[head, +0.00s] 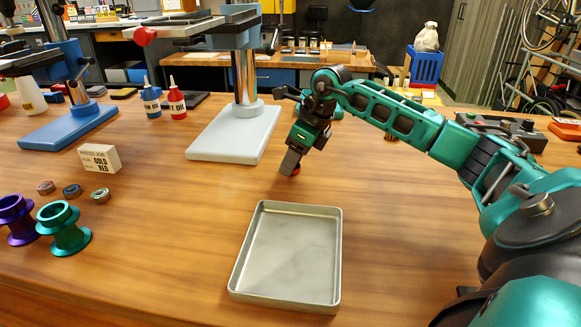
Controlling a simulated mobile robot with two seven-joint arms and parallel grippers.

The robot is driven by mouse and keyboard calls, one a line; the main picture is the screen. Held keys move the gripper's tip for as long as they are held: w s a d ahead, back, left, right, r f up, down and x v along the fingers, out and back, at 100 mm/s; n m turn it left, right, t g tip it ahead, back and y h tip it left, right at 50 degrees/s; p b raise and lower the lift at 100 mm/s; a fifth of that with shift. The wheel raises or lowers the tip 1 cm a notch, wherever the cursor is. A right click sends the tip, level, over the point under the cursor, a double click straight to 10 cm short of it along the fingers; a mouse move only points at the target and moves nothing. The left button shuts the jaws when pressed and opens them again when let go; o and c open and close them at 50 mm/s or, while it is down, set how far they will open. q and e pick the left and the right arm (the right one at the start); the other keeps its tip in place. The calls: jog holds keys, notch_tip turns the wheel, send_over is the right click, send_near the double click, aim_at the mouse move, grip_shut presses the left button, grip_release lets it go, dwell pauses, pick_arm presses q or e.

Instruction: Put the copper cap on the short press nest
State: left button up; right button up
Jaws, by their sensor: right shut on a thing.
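My right gripper (290,162) points down above the table, to the right of the white press base. Its fingers are shut on a small reddish thing (297,170), mostly hidden by them; I cannot tell for sure that it is the copper cap. My left gripper is not in view. Small round pieces lie at the left: a reddish-brown one (45,187), a dark blue one (72,191) and a greenish one (101,195). A press with a pale base (225,148) and a press with a blue base (62,130) stand behind. I cannot tell which holds the short nest.
An empty metal tray (287,252) lies at the front middle. A purple spool (17,222) and a teal spool (63,234) stand at left, near a card block (99,158). Blue (151,103) and red (177,104) bottles stand between the presses. Table right of the tray is clear.

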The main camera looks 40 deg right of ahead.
jog(key=c, duration=0.4)
jog(key=shift+r, duration=0.15)
jog(key=shift+c, duration=0.2)
pick_arm(q)
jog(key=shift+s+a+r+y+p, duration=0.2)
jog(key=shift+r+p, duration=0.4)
jog(key=shift+p, duration=0.3)
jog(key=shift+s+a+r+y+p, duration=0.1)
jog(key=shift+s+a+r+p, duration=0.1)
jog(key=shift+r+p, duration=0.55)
pick_arm(e)
notch_tip(320, 180, up, 20)
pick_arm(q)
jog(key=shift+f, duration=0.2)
